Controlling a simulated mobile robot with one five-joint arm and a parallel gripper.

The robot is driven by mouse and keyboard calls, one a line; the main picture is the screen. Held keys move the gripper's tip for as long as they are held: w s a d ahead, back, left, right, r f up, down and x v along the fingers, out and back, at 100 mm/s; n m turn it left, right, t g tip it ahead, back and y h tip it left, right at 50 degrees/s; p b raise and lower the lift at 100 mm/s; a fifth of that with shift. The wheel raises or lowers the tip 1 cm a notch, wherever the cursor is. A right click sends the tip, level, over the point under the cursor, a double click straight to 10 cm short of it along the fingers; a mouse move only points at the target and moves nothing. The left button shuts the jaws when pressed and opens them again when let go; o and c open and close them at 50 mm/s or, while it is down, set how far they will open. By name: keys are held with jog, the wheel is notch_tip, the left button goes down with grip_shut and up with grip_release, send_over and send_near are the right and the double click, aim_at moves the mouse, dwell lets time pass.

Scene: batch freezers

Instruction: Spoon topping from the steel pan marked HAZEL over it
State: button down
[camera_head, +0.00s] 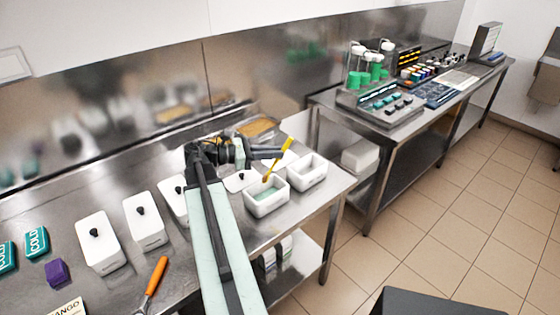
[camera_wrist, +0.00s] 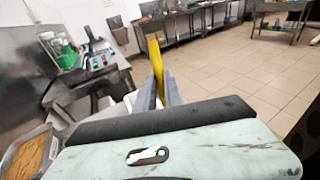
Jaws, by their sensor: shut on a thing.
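My gripper (camera_head: 284,153) is shut on a yellow-handled tool (camera_head: 287,146), which stands tilted with its lower end over or in a white tub (camera_head: 266,208). The tool also shows between the fingers in the wrist view (camera_wrist: 155,58). The tub holds a pale green filling. A steel pan (camera_head: 277,123) of brown topping stands behind my gripper against the back wall, partly hidden by my arm. It also shows at the lower left of the wrist view (camera_wrist: 22,176). I cannot read a mark on it. I cannot tell whether the tool's lower end touches the filling.
A second white tub (camera_head: 307,172) stands to the right, near the counter's edge. White lidded tubs (camera_head: 98,242) stand to the left. An orange-handled tool (camera_head: 156,275), a purple block (camera_head: 57,272) and teal COLD blocks (camera_head: 36,243) lie at the front left.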

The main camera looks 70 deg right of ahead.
jog(key=shift+w+a+f+g+h+b, duration=0.1)
jog(key=shift+w+a+g+h+b, duration=0.25)
jog(key=shift+b, duration=0.55)
jog(key=shift+w+a+g+h+b, duration=0.15)
jog(key=shift+w+g+b, duration=0.35)
jog(key=shift+b, duration=0.35)
jog(key=shift+w+a+r+g+b, duration=0.25)
jog(key=shift+r+g+b, duration=0.1)
jog(key=shift+b, duration=0.15)
